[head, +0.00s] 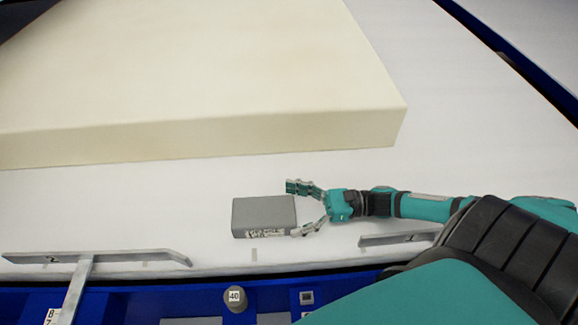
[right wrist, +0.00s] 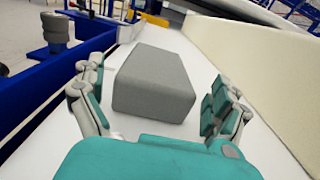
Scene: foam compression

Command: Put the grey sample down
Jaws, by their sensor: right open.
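The grey sample (head: 264,214) is a small grey block with a printed label on its front side. It rests on the white table surface (head: 140,205) in front of the large cream foam block (head: 250,95). My right gripper (head: 299,209) is open at the sample's right end. In the right wrist view the sample (right wrist: 155,82) lies just ahead of the spread fingers of the right gripper (right wrist: 160,103), with white surface visible on both sides of it. My left gripper is not in view.
The cream foam also shows in the right wrist view (right wrist: 240,55). Metal guide bars (head: 110,257) lie along the near edge. A blue frame with a grey knob marked 40 (head: 235,299) is below that edge. White surface left of the sample is clear.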

